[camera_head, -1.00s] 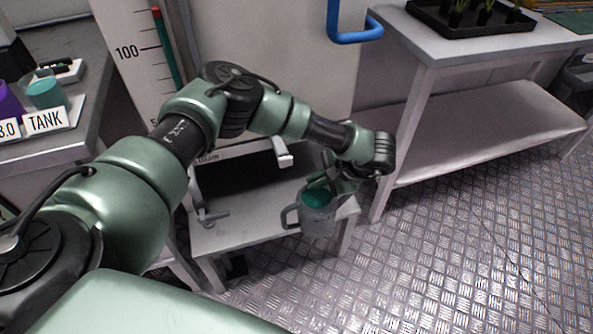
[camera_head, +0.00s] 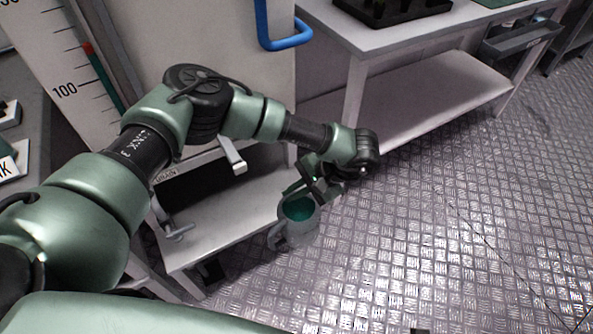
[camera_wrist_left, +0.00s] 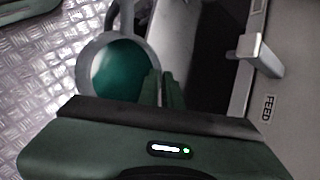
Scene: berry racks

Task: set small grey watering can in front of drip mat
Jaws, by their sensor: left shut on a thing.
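The small grey watering can (camera_head: 298,232) hangs from my left gripper (camera_head: 310,190) in the head view, over the floor at the right end of a low bench. It looks upright, with teal showing inside its round opening. In the left wrist view the can (camera_wrist_left: 85,68) is at the upper left, with its rim at the fingers of my left gripper (camera_wrist_left: 163,90). The gripper is shut on the can. No drip mat can be made out in these frames. My right gripper is not in view.
A table (camera_head: 350,35) with a lower shelf (camera_head: 430,90) holds a black tray (camera_head: 345,8) at the back. The metal floor (camera_head: 440,240) to the right is clear.

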